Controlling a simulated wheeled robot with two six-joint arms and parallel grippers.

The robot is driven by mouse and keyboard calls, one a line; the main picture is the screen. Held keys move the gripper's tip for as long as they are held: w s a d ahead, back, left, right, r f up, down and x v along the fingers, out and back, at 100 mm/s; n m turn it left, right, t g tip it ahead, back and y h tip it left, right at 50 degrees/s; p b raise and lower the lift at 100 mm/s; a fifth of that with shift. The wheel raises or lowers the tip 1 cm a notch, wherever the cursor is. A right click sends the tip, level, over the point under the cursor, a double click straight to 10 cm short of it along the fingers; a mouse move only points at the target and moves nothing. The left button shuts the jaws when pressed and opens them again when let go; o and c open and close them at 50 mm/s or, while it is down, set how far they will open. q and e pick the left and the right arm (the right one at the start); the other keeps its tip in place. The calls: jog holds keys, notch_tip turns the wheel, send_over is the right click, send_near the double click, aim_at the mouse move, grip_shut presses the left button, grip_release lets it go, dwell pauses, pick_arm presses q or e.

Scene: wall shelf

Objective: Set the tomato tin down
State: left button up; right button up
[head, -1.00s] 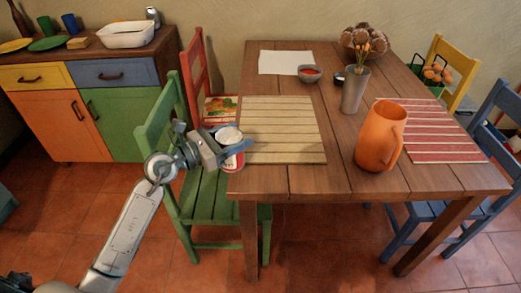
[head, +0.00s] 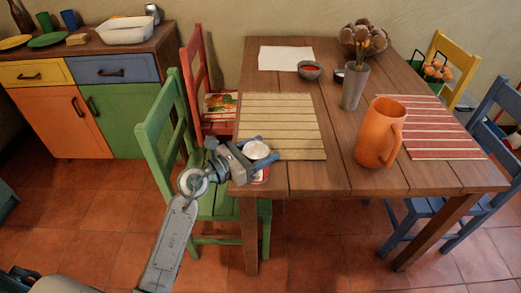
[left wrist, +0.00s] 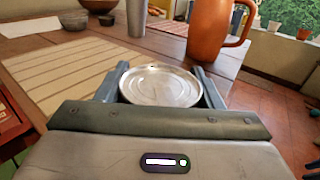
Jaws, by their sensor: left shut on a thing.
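The tomato tin (head: 257,149) has a silver lid and a red and white side. My left gripper (head: 260,156) is shut around it at the table's near left corner, beside the near edge of the beige striped mat. In the left wrist view the tin's round lid (left wrist: 160,84) sits between the two fingers (left wrist: 160,90). The tin's base is mostly hidden, so I cannot tell whether it touches the wooden table (head: 300,178). My right gripper is not in view.
The beige mat (head: 285,120) lies just behind the tin. An orange jug (head: 377,135) stands to the right, with bare table between. A grey vase (head: 353,88) and small bowl (head: 310,70) stand farther back. A green chair (head: 157,130) is at the left.

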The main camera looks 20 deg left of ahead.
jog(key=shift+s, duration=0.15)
pick_arm(q)
jog(key=o, duration=1.3)
jog(key=shift+c, duration=0.2)
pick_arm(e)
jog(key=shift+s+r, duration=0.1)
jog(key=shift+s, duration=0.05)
pick_arm(q)
jog(key=shift+r, duration=0.1)
jog(key=shift+v, duration=1.15)
jog(key=b+v, duration=0.1)
jog(key=v, duration=0.6)
jog(key=shift+s+a, duration=0.1)
jog(key=shift+s, duration=0.15)
jog(key=shift+v, duration=1.05)
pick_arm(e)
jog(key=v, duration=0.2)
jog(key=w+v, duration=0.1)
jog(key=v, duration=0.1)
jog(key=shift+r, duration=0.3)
